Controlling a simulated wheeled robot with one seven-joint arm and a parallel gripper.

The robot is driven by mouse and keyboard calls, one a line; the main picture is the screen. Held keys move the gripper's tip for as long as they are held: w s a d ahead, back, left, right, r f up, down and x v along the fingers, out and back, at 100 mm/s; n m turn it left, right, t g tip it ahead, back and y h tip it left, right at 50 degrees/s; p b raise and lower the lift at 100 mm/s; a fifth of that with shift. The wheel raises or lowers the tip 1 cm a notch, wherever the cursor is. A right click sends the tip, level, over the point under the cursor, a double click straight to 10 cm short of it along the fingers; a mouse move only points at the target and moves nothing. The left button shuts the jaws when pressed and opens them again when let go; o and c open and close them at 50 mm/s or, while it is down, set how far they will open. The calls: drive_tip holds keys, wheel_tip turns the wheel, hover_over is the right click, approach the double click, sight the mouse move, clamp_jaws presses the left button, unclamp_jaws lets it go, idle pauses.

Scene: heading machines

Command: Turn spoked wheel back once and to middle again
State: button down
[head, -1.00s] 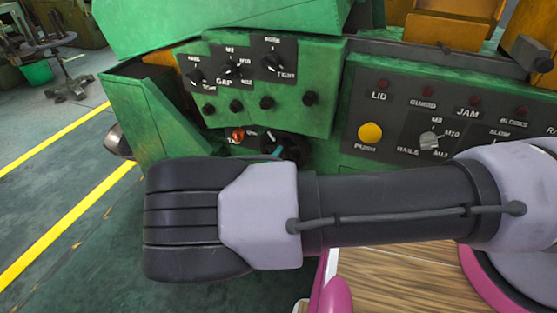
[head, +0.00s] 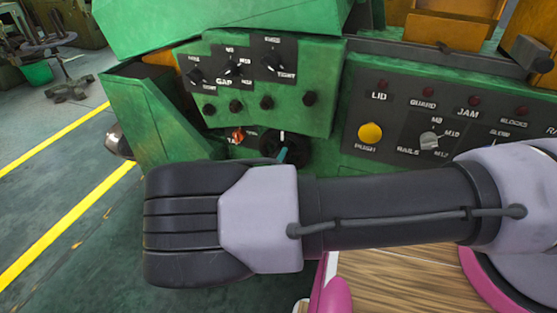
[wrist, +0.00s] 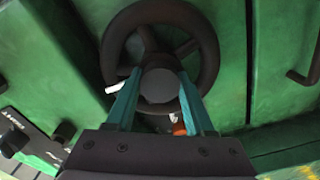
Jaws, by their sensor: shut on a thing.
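The spoked wheel (wrist: 208,50) is dark, with a round rim, spokes and a thick central hub (wrist: 160,87). My gripper (wrist: 160,78) has its two teal fingers on either side of the hub, inside the rim, and is shut on it. A white mark (wrist: 117,87) shows at the left of the rim. In the head view the wheel (head: 298,150) is a dark shape low on the green machine, partly hidden by my arm. One teal fingertip shows in front of it, with a white mark above.
An orange-red knob (head: 237,134) sits left of the wheel. A green panel (head: 285,92) with several black knobs is above it. A dark panel (head: 400,108) with a yellow push button (head: 370,133) and a rails knob (head: 429,140) is at right. Open floor lies left.

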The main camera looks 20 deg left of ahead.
drive_tip(key=shift+s, duration=0.1)
drive_tip(key=shift+c, duration=1.3)
unclamp_jaws()
drive_tip(key=s, duration=1)
drive_tip(key=shift+s+a, duration=0.35)
drive_tip(key=shift+a, duration=0.1)
